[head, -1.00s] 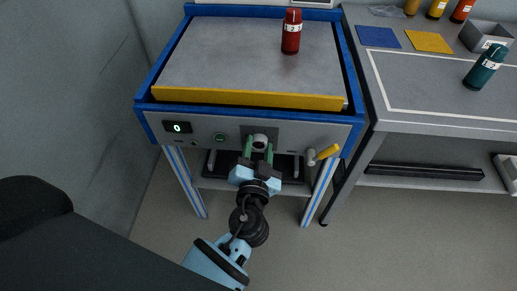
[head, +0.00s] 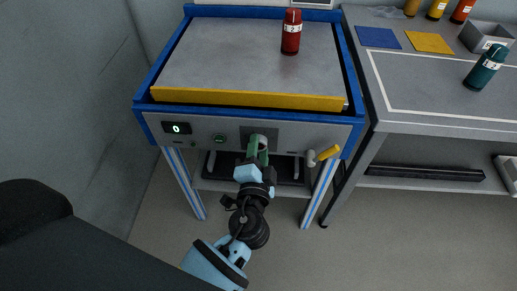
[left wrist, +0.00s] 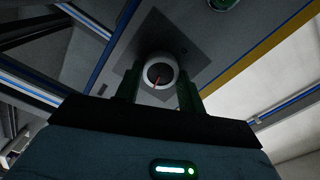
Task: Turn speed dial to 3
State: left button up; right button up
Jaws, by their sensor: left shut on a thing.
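The speed dial (left wrist: 158,75) is a round light knob with a dark face and a red pointer line, on a dark square plate on the front panel of the blue-framed machine. My left gripper (left wrist: 158,92) has its two green fingers on either side of the dial and is shut on it. In the head view my left gripper (head: 258,150) covers most of the dial. The scale marks around the dial are too small to read. My right gripper is not in view.
A red bottle (head: 291,32) stands on the machine's grey top. A bench with a teal bottle (head: 486,68) is at the right.

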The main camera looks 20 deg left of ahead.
pick_arm(q)
jog(key=shift+r, duration=0.15)
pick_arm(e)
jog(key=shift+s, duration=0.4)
pick_arm(q)
jog(key=o, duration=0.9)
jog(key=shift+o, duration=0.4)
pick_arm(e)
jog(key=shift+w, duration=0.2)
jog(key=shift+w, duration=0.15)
pick_arm(q)
jog(key=shift+s, duration=0.1)
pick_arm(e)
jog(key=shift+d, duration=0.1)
